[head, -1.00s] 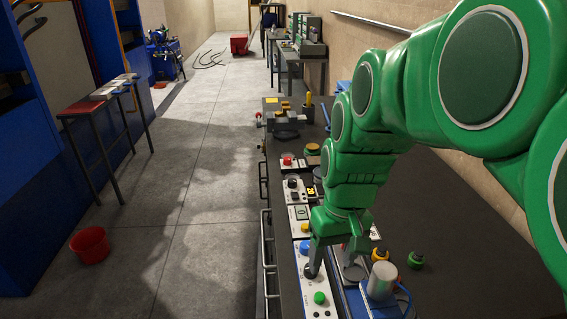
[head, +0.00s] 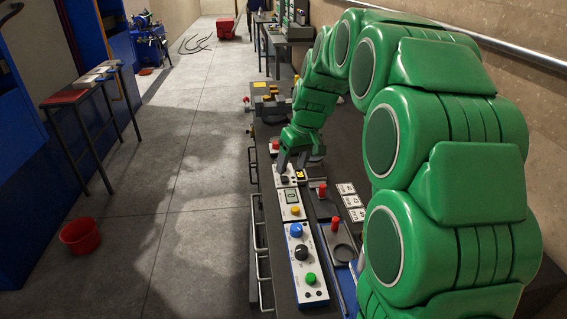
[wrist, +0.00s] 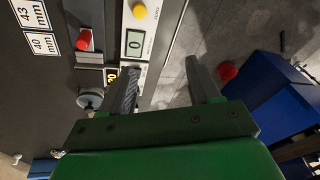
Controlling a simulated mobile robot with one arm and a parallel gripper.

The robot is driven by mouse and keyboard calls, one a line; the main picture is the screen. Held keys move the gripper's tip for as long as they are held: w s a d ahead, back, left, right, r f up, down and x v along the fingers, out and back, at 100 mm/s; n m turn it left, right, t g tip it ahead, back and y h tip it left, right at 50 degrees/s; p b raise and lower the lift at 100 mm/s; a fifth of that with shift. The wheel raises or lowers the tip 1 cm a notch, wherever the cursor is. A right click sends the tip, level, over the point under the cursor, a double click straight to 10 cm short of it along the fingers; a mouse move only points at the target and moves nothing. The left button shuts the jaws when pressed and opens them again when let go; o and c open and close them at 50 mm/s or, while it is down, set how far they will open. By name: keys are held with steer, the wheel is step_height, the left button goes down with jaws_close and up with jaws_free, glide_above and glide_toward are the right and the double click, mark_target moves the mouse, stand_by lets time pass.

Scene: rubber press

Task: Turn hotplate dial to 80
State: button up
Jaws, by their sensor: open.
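The hotplate dial appears as a small black knob (head: 286,180) on a white control panel, beside a small orange-lit display (head: 299,174). The display seems to read about 20; it also shows in the wrist view (wrist: 111,76). My gripper (head: 292,163) is open, fingers pointing down, just over this panel. In the wrist view my gripper (wrist: 163,82) has its two fingers wide apart with nothing between them. The dial is partly hidden by the fingers, and I cannot tell whether they touch it.
Nearer is a panel with a display reading 0 and a yellow button (head: 295,211). Nearest is a panel with a blue knob (head: 296,230), black knob (head: 301,253) and green button (head: 310,279). Red-handled tools (head: 334,224) and number cards (head: 351,201) lie to the right.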

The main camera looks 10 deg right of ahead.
steer(key=w+d+f+n+t, duration=0.1)
steer(key=w+f, duration=0.3)
steer(key=w, duration=0.5)
steer(key=w+d+f+n+t, duration=0.1)
steer(key=w+f, duration=0.2)
steer(key=w, duration=0.6)
steer(key=shift+y, duration=0.3)
steer(key=shift+x, duration=3.9)
steer(key=shift+d, duration=0.2)
steer(key=shift+c, duration=0.2)
steer(key=c, duration=1)
